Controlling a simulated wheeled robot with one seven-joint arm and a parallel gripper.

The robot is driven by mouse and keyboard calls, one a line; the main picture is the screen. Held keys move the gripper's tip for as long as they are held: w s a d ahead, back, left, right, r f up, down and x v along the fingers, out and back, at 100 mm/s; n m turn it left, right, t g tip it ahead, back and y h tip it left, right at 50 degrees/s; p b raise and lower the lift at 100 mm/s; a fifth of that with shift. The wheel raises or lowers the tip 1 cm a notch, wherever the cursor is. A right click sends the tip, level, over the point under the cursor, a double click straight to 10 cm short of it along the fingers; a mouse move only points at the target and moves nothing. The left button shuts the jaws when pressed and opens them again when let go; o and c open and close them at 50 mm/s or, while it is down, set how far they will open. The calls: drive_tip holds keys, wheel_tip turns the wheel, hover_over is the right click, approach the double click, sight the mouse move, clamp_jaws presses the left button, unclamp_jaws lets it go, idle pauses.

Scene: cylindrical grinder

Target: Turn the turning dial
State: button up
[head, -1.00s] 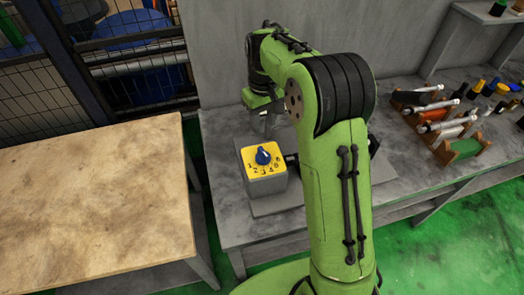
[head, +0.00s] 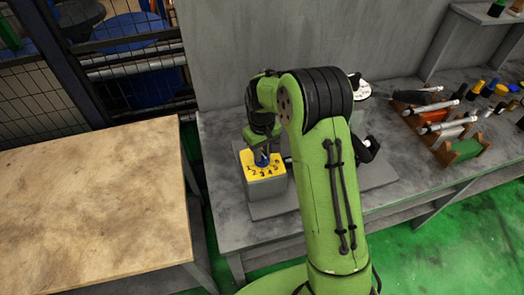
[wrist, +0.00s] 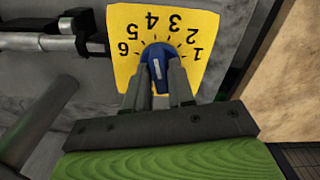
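The turning dial is a blue knob (head: 261,159) on the yellow numbered face (head: 247,157) of a grey box (head: 268,188). In the wrist view the knob (wrist: 160,52) has a white mark, and the face (wrist: 128,73) has the numbers 1 to 6, upside down. The mark lies on the side of the knob away from the numbers. My gripper (head: 260,150) is right over the knob in the head view. In the wrist view its two fingers (wrist: 158,72) are apart, one on each side of the knob's middle. I cannot tell whether they touch it.
The box stands on a grey plate on the grey workbench (head: 222,215). A metal rod (wrist: 22,41) lies beside the dial in the wrist view. A wooden tabletop (head: 90,205) is at the left. Racks with tools (head: 437,118) are at the right, away from the dial.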

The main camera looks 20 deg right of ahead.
clamp_jaws()
drive_tip(key=shift+m, duration=2.8)
drive_tip(key=shift+o, duration=2.1)
unclamp_jaws()
